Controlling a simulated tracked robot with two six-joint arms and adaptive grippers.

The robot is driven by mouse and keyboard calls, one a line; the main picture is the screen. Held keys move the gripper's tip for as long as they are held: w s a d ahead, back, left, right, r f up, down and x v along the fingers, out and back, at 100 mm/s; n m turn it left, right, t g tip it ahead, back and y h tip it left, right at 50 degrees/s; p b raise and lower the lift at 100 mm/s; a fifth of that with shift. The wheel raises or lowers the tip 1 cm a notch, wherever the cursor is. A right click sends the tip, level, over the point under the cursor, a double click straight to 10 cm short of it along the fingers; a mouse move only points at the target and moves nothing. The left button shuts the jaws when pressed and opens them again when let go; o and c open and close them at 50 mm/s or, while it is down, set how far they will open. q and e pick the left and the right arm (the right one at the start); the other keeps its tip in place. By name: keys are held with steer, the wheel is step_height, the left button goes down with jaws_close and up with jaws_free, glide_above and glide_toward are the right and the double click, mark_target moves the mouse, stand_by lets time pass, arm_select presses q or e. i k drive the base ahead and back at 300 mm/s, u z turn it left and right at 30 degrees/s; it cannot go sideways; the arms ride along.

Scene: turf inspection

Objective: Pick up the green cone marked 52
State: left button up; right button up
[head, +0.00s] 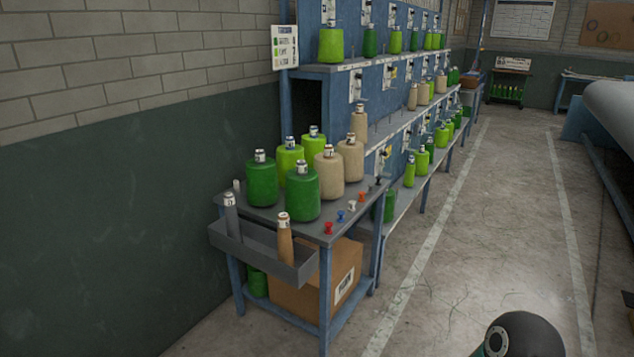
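Several yarn cones stand upright on a grey table in the head view. Two are dark green: one at the back left (262,185) and one at the front (302,197). Two are light green: one behind them (289,162) and one farther back (313,146). Each has a small white label at its top, but the numbers are too small to read, so I cannot tell which is marked 52. Neither of my grippers is in view.
Beige cones (328,175) stand close to the green ones on the table (345,222). Coloured pegs (328,228) line its right edge. A grey tray (255,252) with two narrow tubes hangs in front. A tall rack (305,110) stands behind.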

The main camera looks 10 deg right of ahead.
mark_target(262, 176)
steer(key=u, duration=0.3)
steer(key=i, duration=0.1)
steer(key=z, duration=0.8)
steer(key=k, duration=0.6)
steer(key=z, duration=0.45)
steer(key=i, duration=1.65)
steer(key=u, duration=0.55)
